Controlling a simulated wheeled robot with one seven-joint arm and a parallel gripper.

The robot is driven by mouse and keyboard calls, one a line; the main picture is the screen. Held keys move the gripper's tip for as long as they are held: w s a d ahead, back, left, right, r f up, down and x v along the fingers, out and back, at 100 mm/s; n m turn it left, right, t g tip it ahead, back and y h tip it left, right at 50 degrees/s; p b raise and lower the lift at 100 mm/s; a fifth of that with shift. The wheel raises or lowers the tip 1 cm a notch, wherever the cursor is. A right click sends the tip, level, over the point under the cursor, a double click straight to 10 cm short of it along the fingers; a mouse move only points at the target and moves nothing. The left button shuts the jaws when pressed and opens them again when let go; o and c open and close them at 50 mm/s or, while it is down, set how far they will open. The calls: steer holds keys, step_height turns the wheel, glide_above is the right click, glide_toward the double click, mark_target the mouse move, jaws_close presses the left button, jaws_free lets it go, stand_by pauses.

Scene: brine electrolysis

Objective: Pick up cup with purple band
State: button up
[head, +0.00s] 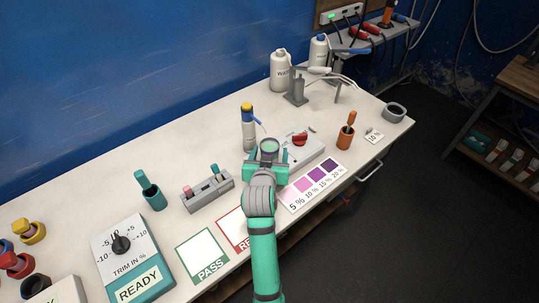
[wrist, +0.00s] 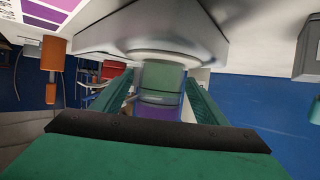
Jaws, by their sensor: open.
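The cup with the purple band (wrist: 163,80) is a clear cup with greenish contents, shown upside down in the wrist view. It sits on a round pale pad of a grey device. In the head view its round rim (head: 269,145) shows just beyond my wrist. My gripper (wrist: 160,88) is open, with one green finger on each side of the cup. Whether either finger touches the cup I cannot tell. In the head view my gripper (head: 267,157) is at the cup, and my wrist hides the cup's lower part.
The grey device with a red knob (head: 300,139) extends right of the cup. A bottle with a yellow cap (head: 248,130) stands close behind left. An orange holder (head: 345,138) stands to the right. A purple colour chart (head: 314,184) and a grey rack (head: 208,194) lie nearby.

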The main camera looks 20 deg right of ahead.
steer(key=shift+w, duration=0.1)
steer(key=c, duration=1.3)
